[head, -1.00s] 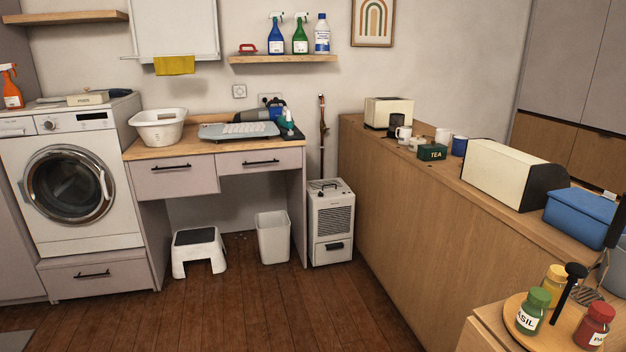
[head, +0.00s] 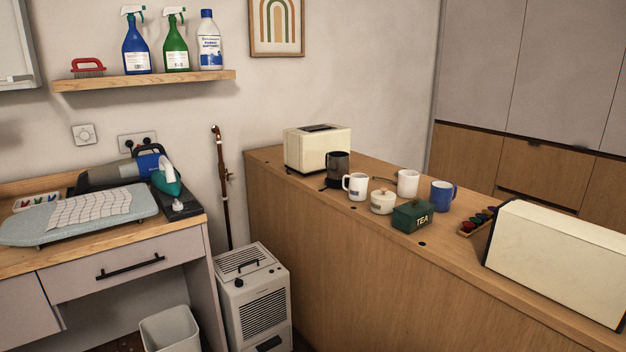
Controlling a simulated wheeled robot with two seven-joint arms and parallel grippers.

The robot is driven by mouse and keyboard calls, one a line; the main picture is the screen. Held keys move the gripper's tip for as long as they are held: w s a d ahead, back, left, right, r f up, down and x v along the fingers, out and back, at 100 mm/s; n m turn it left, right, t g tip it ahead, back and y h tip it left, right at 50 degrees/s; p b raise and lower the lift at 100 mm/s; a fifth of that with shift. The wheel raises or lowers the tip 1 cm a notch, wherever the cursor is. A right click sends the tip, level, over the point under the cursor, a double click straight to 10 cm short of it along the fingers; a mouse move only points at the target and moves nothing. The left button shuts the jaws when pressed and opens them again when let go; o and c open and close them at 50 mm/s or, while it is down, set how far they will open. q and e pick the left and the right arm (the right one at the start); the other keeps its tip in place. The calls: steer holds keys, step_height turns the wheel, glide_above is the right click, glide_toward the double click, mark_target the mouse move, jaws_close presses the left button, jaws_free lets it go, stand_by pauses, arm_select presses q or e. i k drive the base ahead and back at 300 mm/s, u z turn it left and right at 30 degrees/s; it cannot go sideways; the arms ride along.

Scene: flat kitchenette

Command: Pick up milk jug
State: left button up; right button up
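No vessel in the head view is plainly marked as the milk jug. Several small vessels stand grouped on the long wooden counter (head: 300,215). They are a dark cylindrical vessel (head: 338,166), a white labelled mug (head: 356,187), a white lidded pot (head: 382,202), a second white mug-like vessel (head: 407,182) and a blue mug (head: 442,196). I cannot tell whether one of these is the jug. Neither of my grippers is in view.
A green tea tin (head: 413,216) stands in front of the vessels, a cream toaster (head: 318,149) behind them. A cream bread bin (head: 555,262) fills the counter's right part. A white dehumidifier (head: 252,300) stands left of the counter.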

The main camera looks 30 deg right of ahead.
mark_target(357, 190)
steer(key=i, duration=1.05)
steer(key=z, duration=3.55)
steer(key=i, duration=0.5)
steer(key=u, duration=1.4)
